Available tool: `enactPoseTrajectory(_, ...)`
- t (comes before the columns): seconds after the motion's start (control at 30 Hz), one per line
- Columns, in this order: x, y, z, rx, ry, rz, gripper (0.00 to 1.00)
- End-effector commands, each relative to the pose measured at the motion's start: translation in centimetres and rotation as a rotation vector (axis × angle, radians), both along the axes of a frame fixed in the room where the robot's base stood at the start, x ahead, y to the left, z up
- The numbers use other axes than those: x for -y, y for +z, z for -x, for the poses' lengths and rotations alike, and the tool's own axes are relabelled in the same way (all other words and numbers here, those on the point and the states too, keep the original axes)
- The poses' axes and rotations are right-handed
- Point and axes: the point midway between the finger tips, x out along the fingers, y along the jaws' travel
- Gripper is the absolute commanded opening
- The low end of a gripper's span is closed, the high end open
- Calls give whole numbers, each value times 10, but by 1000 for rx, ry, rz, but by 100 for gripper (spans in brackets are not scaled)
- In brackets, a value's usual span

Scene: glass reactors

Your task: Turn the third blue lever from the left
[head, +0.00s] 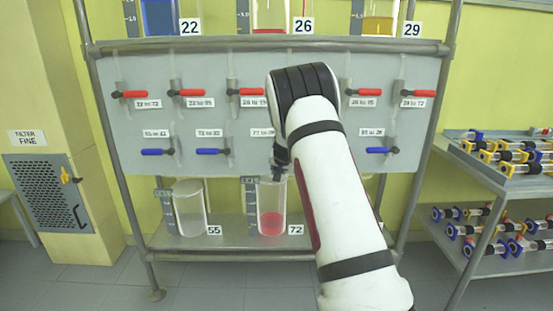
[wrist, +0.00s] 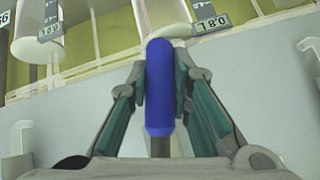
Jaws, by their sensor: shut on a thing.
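A grey panel (head: 205,110) carries a lower row of blue levers. The first (head: 158,152) and second (head: 212,151) lie horizontal at the left, and another (head: 378,149) lies horizontal right of my arm. My gripper (head: 280,165) is at the lower row between them, where my arm hides the third blue lever in the head view. In the wrist view, a blue lever handle (wrist: 159,105) stands lengthwise between the two fingers of my gripper (wrist: 160,75), which are shut on its sides. How far this lever is turned I cannot tell.
Red levers (head: 190,92) line the upper row. Below the panel stand an empty vessel (head: 190,208) marked 55 and a vessel with red liquid (head: 271,222) marked 72. A cart (head: 468,178) with several small blue, yellow and red-ended parts stands at the right.

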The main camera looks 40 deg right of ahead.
Motion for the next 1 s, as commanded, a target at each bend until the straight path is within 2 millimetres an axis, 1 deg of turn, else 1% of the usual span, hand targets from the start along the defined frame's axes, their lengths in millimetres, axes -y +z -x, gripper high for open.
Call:
enactPoseTrajectory(0.03,-3,5,-1,-17,10,30,0)
enactPoseTrajectory(0.2,3,2,3,-66,8,102,0)
enactPoseTrajectory(0.4,8,0,5,-98,5,150,0)
enactPoseTrajectory(0.97,9,-3,6,-112,5,167,0)
enactPoseTrajectory(1.0,9,-3,6,-112,5,167,28)
